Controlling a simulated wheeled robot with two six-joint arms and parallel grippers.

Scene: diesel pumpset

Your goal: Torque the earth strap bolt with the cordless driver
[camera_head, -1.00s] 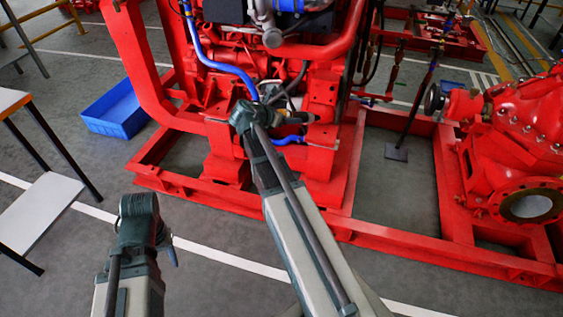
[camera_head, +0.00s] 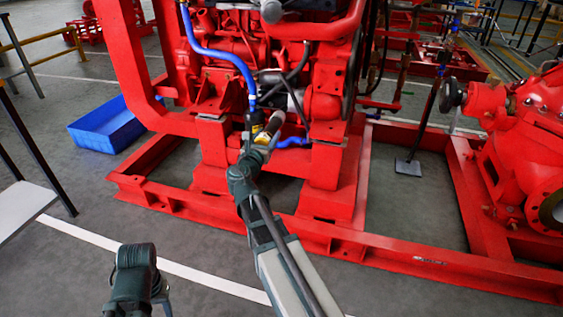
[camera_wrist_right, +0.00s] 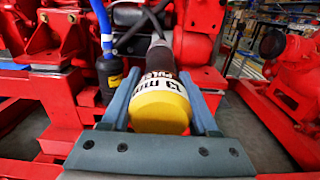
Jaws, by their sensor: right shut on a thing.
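My right gripper (camera_head: 264,140) is in front of the lower side of the red engine. It is shut on a cylindrical tool, which I take for the cordless driver (camera_head: 275,122). In the right wrist view the driver (camera_wrist_right: 160,105) sits between both fingers, its yellow end and white label toward the camera and its dark body pointing away at the engine. Its far tip is hard to make out, so I cannot tell whether it touches anything. I cannot pick out the earth strap bolt. My left gripper (camera_head: 162,290) is low at the left, with its jaws mostly hidden.
A black fitting with a yellow label (camera_wrist_right: 110,75) stands just left of the driver, under a blue hose (camera_head: 225,55). The red base frame (camera_head: 330,240) runs below. A blue bin (camera_head: 105,130) and a bench (camera_head: 25,205) are at left, a red pump (camera_head: 510,150) at right.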

